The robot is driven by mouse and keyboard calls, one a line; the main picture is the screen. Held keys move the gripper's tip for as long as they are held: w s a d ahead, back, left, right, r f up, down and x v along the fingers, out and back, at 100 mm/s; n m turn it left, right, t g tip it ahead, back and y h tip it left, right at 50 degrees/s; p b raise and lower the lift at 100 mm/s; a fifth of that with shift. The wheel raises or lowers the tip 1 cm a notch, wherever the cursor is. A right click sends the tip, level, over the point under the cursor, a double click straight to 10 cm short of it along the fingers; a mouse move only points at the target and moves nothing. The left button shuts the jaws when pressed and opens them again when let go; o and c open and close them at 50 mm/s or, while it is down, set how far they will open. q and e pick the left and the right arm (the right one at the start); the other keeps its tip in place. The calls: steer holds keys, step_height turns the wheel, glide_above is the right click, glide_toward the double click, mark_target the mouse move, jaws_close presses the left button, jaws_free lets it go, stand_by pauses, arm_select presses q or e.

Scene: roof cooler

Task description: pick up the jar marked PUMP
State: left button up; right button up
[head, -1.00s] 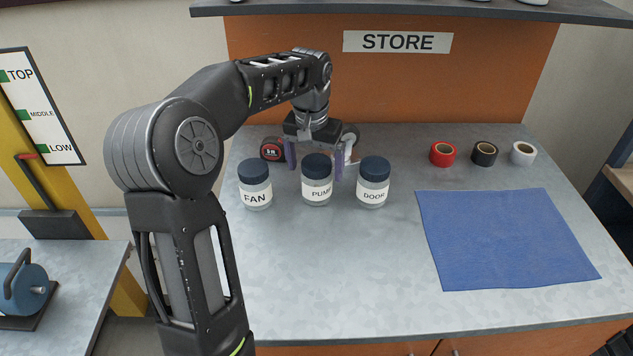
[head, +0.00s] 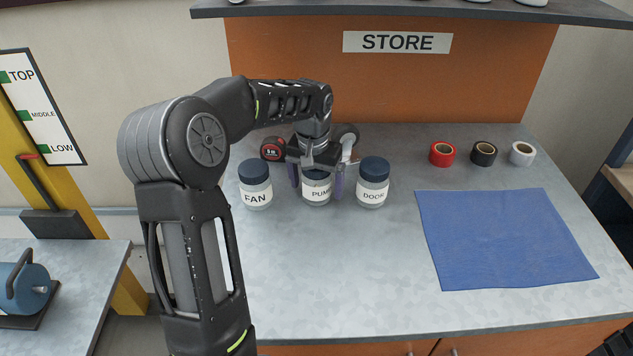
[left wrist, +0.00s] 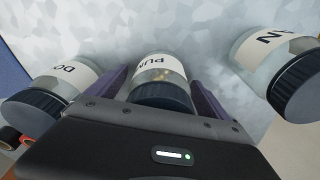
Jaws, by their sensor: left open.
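The jar marked PUMP (head: 318,193) stands upright on the grey bench between the FAN jar (head: 255,186) and the DOOR jar (head: 373,184). My left gripper (head: 316,192) is open around the PUMP jar, with one purple finger on each side. I cannot tell whether the fingers touch the glass. My right gripper is not recognisable in view.
A tape measure (head: 272,149) lies behind the jars. Red (head: 442,154), black (head: 483,154) and white (head: 522,154) tape rolls stand at the back right. A blue mat (head: 505,240) lies on the right. The neighbouring jars stand close to my fingers. The bench front is clear.

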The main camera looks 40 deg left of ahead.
stand_by(0.4)
arm_select(q)
steer(key=c, duration=1.5)
